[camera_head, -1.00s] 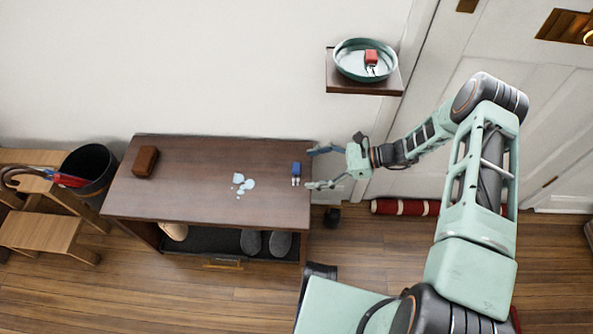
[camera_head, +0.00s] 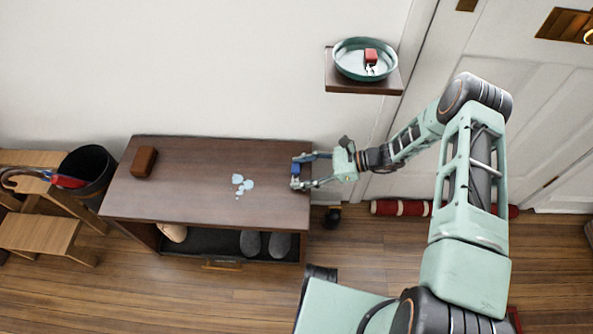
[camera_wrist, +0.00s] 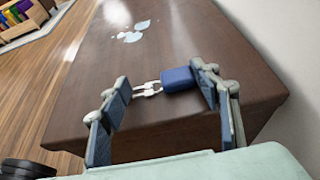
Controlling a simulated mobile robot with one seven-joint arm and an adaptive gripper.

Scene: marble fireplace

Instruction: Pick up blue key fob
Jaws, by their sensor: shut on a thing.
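The blue key fob (camera_head: 295,168) lies at the right end of the dark wooden bench top. In the wrist view the fob (camera_wrist: 178,78) is a blue block with silver keys pointing left. My gripper (camera_head: 297,171) reaches in from the right, low over the bench top. Its fingers (camera_wrist: 163,86) are shut on the fob and its keys, one finger at the keys' end and one at the blue block's far end. The fob appears to be at bench-top level; I cannot tell whether it touches the wood.
The bench (camera_head: 200,208) also bears a brown box (camera_head: 144,161) and a pale blue spill (camera_head: 242,184). A green bowl (camera_head: 340,66) holding a red fob (camera_head: 371,57) stands on a wall shelf (camera_head: 370,88) above right. A black bin (camera_head: 88,170) stands left.

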